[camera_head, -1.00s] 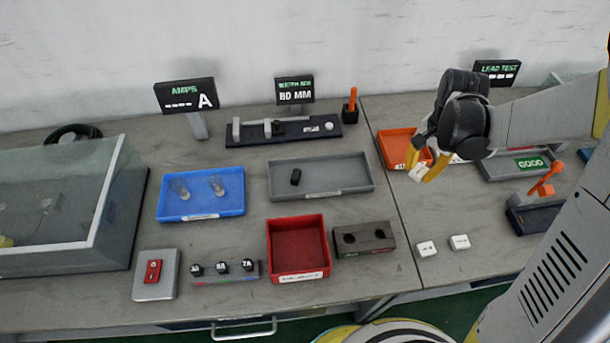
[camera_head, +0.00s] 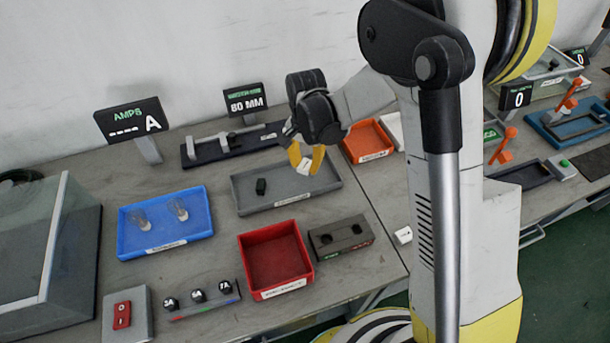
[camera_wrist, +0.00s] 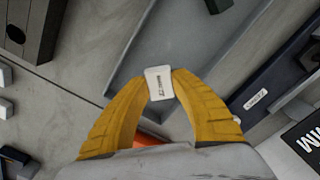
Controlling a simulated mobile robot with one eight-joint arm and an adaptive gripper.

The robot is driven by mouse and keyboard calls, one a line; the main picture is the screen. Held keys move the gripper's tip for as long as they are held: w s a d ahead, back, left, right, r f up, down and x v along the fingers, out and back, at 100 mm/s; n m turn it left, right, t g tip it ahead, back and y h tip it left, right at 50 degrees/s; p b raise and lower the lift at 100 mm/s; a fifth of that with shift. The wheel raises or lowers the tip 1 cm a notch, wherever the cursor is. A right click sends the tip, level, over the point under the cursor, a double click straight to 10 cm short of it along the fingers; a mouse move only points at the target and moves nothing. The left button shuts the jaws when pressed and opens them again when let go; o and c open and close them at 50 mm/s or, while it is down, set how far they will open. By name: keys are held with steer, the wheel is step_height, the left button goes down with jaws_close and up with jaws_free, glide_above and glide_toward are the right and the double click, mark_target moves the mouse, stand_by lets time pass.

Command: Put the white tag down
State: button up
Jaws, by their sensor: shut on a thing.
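My gripper (camera_head: 307,160) has yellow fingers and is shut on the white tag (camera_head: 305,164). In the wrist view the tag (camera_wrist: 159,83) sits between the two fingertips (camera_wrist: 160,84), with small dark print on its face. In the head view the gripper is above the right part of the grey tray (camera_head: 285,200). In the wrist view the grey tray's rim (camera_wrist: 128,60) passes behind the tag. I cannot tell the exact height of the tag above the tray.
A small black block (camera_head: 261,187) lies in the grey tray. An orange tray (camera_head: 367,141) is to the right, a red bin (camera_head: 275,260) in front, and a blue tray (camera_head: 165,222) to the left. A grey two-hole block (camera_head: 341,238) stands beside the red bin. Another white tag (camera_head: 403,235) lies on the table.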

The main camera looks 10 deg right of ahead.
mark_target(305, 178)
steer(key=shift+f+b, duration=0.85)
steer(key=shift+f, duration=1.1)
steer(key=shift+f, duration=0.25)
steer(key=o, duration=0.9)
steer(key=shift+r, duration=0.1)
steer(key=shift+c, duration=0.2)
steer(key=shift+r, duration=0.1)
